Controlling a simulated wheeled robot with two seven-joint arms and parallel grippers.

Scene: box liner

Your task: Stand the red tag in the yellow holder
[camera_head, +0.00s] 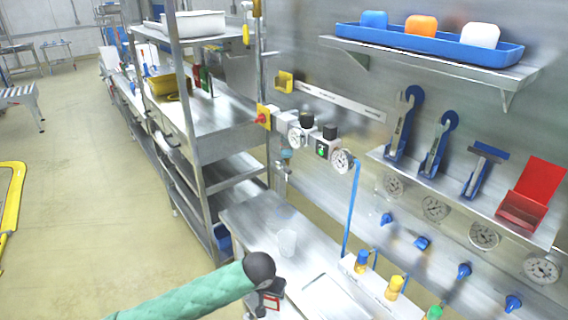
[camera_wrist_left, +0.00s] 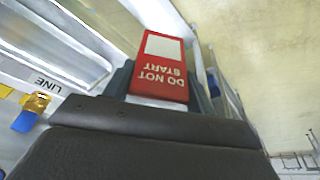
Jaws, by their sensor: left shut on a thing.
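The red tag (camera_wrist_left: 160,65) reads "DO NOT START" and has a white panel; it is upside down in the left wrist view. My left gripper (camera_wrist_left: 172,85) is shut on its lower end. In the head view the gripper (camera_head: 268,301) is at the bottom, over the front edge of the steel bench, with a small red part of the tag (camera_head: 274,293) showing. A yellow bracket (camera_head: 284,82) on the back wall and a yellow tray (camera_head: 172,86) on the left rack are both well away; I cannot tell which is the holder. My right gripper is out of view.
A wall shelf (camera_head: 459,200) holds tools and a red box (camera_head: 522,213). Open floor lies left.

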